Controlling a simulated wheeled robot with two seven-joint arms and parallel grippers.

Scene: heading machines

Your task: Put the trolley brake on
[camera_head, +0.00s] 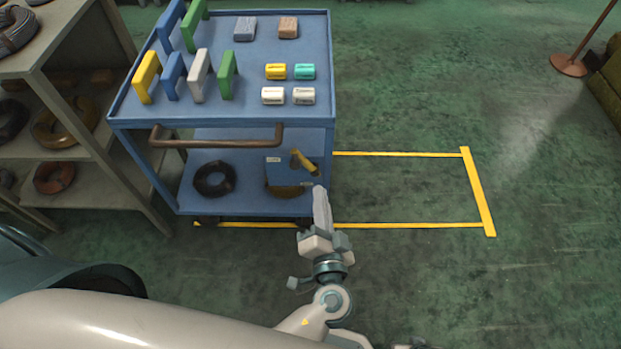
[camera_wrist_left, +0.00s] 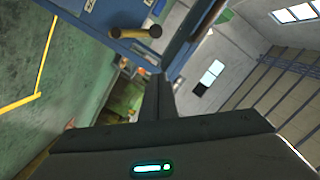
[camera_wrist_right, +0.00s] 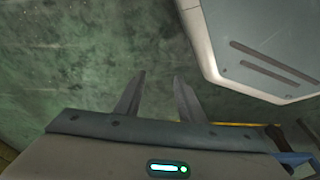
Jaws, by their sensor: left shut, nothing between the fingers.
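The blue trolley (camera_head: 230,112) stands at the left of the head view, with a brown push handle (camera_head: 216,139) on its near side. On its lower level, at the right, is a blue box (camera_head: 283,170) with a white label and a yellow lever (camera_head: 304,161), probably the brake. My right gripper (camera_wrist_right: 160,85) is open and empty over the floor.
Yellow floor lines (camera_head: 478,190) mark a bay that the trolley partly covers. Coloured blocks and brackets (camera_head: 228,75) stand on its top, and a black coil (camera_head: 214,180) lies below. A grey shelf rack (camera_head: 95,145) stands close at the left.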

